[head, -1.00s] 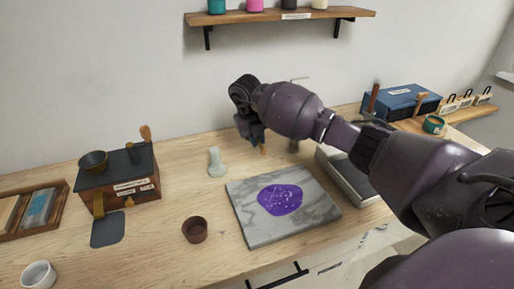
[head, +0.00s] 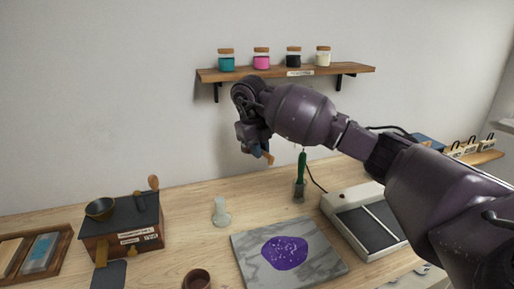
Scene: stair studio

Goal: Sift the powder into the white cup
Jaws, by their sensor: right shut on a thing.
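My right gripper (head: 258,149) is raised above the back of the table, in front of the wall. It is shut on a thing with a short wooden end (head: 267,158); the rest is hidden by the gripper. A purple patch with pale specks (head: 285,252) lies on a grey marble slab (head: 250,271) below and apart from the gripper. A small dark bowl-shaped thing (head: 100,208) rests on a dark-topped wooden box (head: 122,240) at left; I cannot tell if it is a sieve. My left gripper is not in view.
A wall shelf (head: 290,73) with several jars is close behind my right arm. A pale glass piece (head: 221,213), a green-handled tool (head: 301,172), a brown cup (head: 197,279) and a grey-topped device (head: 370,222) stand around the slab. A wooden tray (head: 35,257) lies at far left.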

